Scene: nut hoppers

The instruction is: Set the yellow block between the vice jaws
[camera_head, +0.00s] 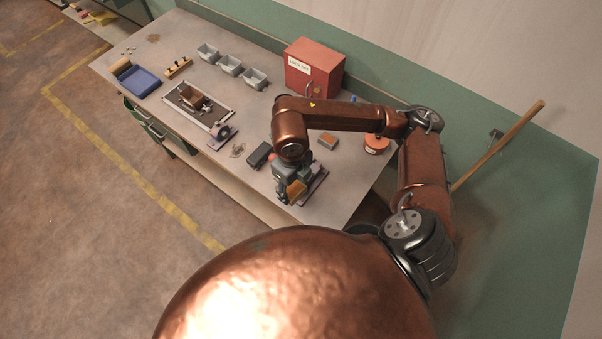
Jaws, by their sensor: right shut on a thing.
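My right arm reaches in from the right over the bench, and my right gripper (291,184) points down near the bench's front edge. It is shut on the yellow block (296,189), which looks orange-yellow and shows at the fingertips. The vice (317,183) appears to be the dark shape on a flat base just beside and below the gripper, mostly covered by it. Its jaws are hidden, so I cannot tell whether the block is between them or above them. My left gripper is out of view.
The bench (247,118) also holds a red box (313,68), several grey bins (230,65), a blue tray (138,82), a framed tray (187,93), a black box (259,155) and an orange-topped block (327,141). An orange round container (376,143) stands at the right.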

